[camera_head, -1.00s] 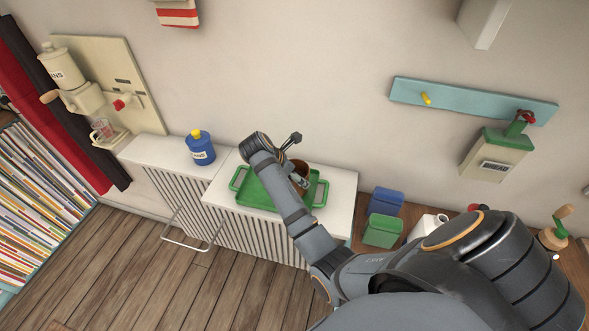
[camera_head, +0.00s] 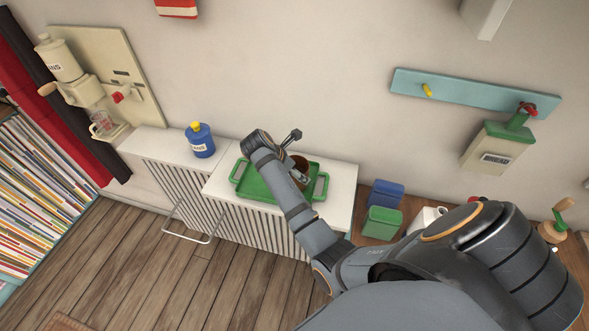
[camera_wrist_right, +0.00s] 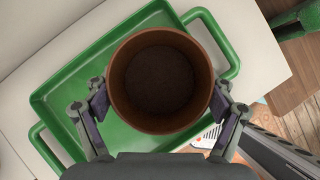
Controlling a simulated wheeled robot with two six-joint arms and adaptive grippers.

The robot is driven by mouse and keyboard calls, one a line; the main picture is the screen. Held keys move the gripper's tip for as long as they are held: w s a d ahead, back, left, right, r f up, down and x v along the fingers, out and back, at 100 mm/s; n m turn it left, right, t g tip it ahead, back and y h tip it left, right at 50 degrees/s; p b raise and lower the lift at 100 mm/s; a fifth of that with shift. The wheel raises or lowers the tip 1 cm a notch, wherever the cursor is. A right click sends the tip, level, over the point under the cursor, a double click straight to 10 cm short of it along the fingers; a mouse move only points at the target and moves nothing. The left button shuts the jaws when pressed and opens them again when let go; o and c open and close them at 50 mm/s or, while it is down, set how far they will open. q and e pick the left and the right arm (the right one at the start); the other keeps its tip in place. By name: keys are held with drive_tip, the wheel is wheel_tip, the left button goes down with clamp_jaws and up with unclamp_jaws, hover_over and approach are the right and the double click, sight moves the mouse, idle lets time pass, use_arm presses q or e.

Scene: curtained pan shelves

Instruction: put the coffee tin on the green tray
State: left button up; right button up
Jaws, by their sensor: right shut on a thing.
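The coffee tin appears as a brown, round, open-topped tin (camera_head: 302,163) with a dark inside. It is partly hidden by my right arm in the head view, and shows large in the right wrist view (camera_wrist_right: 162,82). My right gripper (camera_wrist_right: 160,108) is shut on it, one finger on each side. The green tray (camera_head: 250,188) lies on the white slatted cabinet. The tin is over the tray's right part; whether its base touches the tray I cannot tell. The tray also shows under the tin in the wrist view (camera_wrist_right: 60,97). My left gripper is out of view.
A blue labelled jar with a yellow knob (camera_head: 201,141) stands on the cabinet left of the tray. Blue (camera_head: 386,193) and green (camera_head: 381,223) canisters stand to the right.

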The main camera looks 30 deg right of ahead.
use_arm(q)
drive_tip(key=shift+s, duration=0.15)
use_arm(e)
drive_tip(key=shift+f, duration=0.15)
drive_tip(key=o, duration=1.3)
drive_tip(key=shift+c, duration=0.2)
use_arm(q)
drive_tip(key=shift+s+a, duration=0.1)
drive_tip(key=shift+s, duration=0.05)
use_arm(e)
drive_tip(key=v, duration=0.7)
drive_tip(key=shift+a, duration=0.2)
drive_tip(key=shift+d, duration=0.1)
clamp_jaws()
